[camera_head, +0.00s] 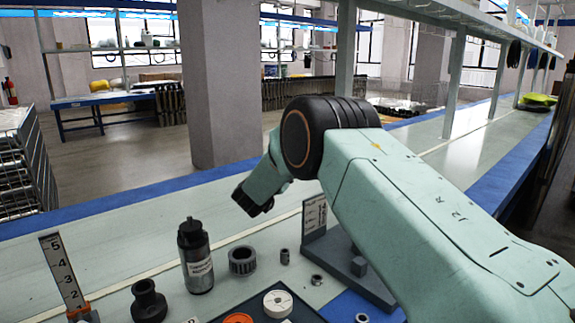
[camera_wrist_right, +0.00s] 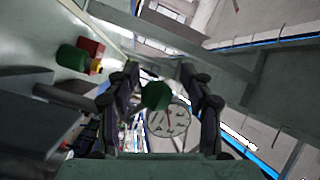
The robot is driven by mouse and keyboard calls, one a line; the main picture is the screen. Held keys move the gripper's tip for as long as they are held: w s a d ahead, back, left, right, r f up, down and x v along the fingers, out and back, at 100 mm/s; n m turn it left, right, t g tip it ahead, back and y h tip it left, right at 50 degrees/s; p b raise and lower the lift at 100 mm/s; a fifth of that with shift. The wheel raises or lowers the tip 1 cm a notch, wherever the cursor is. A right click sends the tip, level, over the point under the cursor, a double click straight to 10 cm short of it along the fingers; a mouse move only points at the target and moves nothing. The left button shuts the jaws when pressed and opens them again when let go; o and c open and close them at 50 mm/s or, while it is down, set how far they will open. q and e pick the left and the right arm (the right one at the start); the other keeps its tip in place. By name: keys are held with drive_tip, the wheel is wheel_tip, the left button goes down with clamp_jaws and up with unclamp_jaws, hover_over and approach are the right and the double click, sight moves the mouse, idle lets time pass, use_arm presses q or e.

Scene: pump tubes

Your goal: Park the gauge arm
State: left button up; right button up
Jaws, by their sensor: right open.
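In the right wrist view a round white gauge dial (camera_wrist_right: 172,121) with a red needle shows between my right gripper's fingers. A dark green knob-like piece (camera_wrist_right: 156,95) sits in front of the dial's upper left edge. My right gripper (camera_wrist_right: 159,76) is open, with a finger on each side of the green piece. I cannot tell whether either finger touches it. In the head view my right arm comes in from the right and its far end reaches left over the bench. The gauge does not show clearly there. My left gripper is in neither view.
On the bench are a black bottle (camera_head: 195,258), a dark spool-like part (camera_head: 149,301), a grey toothed ring (camera_head: 242,261) and a numbered upright scale (camera_head: 63,274). A labelled stand (camera_head: 322,240) is beside my arm. A tray holds a white ring (camera_head: 278,303) and an orange ring (camera_head: 238,318).

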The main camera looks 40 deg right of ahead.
drive_tip(key=shift+s+a, duration=0.1)
drive_tip(key=shift+a, duration=0.25)
drive_tip(key=v, duration=1.1)
drive_tip(key=shift+s, duration=0.25)
